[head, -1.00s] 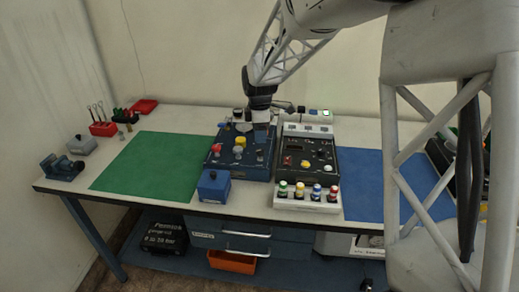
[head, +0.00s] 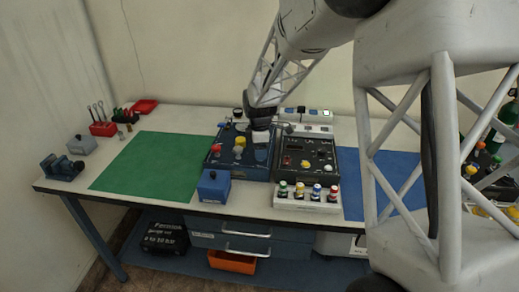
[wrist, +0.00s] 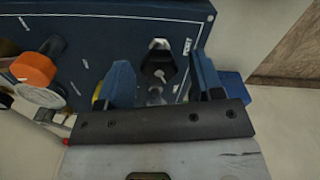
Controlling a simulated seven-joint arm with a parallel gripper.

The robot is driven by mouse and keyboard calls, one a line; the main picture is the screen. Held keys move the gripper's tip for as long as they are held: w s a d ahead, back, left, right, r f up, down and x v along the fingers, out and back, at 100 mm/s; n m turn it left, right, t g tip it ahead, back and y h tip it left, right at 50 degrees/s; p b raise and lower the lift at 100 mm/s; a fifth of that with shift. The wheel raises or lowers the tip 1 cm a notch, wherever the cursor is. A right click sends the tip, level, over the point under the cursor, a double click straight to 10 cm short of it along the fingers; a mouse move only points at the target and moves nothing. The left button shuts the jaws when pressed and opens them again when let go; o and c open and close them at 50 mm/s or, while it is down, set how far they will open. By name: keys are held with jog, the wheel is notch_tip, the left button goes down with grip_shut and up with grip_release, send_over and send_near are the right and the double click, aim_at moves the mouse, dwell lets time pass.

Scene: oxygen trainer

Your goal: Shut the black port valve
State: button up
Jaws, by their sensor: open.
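The black port valve (wrist: 159,66) shows in the wrist view as a black knob with pale metal parts on the dark blue panel (wrist: 105,35), beside the "PORT" label. My gripper (wrist: 163,76) is open, with one blue finger to the left of the knob and one to the right. Whether the fingers touch it I cannot tell. In the head view my gripper (head: 261,137) is over the right part of the blue panel (head: 232,168), and the black valve cannot be made out there.
An orange knob (wrist: 36,70) and a partly hidden yellow part (wrist: 98,94) lie left of my fingers. In the head view, a dark control box (head: 308,157) stands close on the right and a small blue box (head: 214,186) in front. The green mat (head: 150,165) is clear.

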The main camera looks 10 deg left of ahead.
jog(key=c, duration=0.9)
